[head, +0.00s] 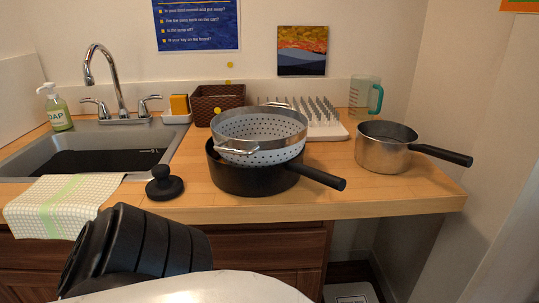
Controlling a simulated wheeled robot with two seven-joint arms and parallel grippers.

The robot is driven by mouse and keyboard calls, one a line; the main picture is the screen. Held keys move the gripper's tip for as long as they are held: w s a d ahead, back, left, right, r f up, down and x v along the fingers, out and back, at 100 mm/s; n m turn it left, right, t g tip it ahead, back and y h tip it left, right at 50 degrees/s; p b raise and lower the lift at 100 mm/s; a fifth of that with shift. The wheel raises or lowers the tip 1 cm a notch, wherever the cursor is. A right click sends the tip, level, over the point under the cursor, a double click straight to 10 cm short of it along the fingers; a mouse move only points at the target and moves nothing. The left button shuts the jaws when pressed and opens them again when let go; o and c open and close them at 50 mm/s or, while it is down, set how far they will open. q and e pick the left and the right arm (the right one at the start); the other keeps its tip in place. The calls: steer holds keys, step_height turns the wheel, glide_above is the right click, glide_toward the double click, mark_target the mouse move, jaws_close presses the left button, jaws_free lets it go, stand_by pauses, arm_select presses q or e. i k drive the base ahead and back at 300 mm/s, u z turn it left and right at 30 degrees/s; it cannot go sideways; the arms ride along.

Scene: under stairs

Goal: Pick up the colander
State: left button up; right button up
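The colander (258,128) is a metal bowl with perforated sides and two loop handles, one at its front left and one at its back. It rests tilted in or on a black pan (250,180) near the front of the wooden counter, right of the sink. The pan's long black handle points to the front right. How deep the colander sits in the pan is hidden. Neither of my grippers shows in the head view; only black, ribbed arm parts of mine and a pale part of my body are at the bottom left.
A saucepan (385,152) stands to the right, its handle pointing right. A drying rack (335,133), measuring cup (358,100) and wicker basket (205,102) are behind. A black knobbed object (164,187) sits left of the pan. The sink (95,135) and towel (60,200) are left.

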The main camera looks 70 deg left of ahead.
mark_target(265, 135)
steer(key=k, duration=0.6)
steer(key=u, duration=0.75)
